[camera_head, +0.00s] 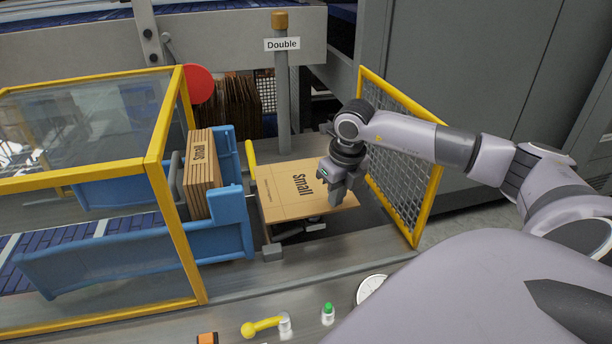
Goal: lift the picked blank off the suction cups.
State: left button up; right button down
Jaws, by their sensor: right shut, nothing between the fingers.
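The picked blank (285,198) is a flat brown cardboard sheet marked "Small". It lies roughly level inside the machine, in the middle of the view. Dark metal parts show under its front edge; the suction cups cannot be made out and are probably covered by the blank. My right gripper (336,200) is shut and empty, pointing down at the right side of the blank and covering part of it. I cannot tell whether its fingertips touch the cardboard. My left gripper is not in view.
A yellow-framed mesh guard (408,190) stands close to the right of my gripper. A blue magazine (222,238) holding upright "Small" blanks (200,172) is on the left. A post with a "Double" sign (282,44) stands behind. A yellow lever (250,160) is beside the blank.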

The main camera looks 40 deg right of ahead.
aim_at(308, 186)
jog(key=w, duration=0.3)
jog(key=w+d, duration=0.1)
jog(key=w, duration=0.2)
jog(key=w+p, duration=0.1)
jog(key=w, duration=0.3)
jog(key=shift+w+d, duration=0.1)
jog(key=shift+d, duration=0.1)
jog(key=shift+f, duration=0.75)
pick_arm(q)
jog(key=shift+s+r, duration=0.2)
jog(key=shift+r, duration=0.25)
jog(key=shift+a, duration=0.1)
pick_arm(e)
jog(key=shift+s+f, duration=0.15)
jog(key=shift+s, duration=0.05)
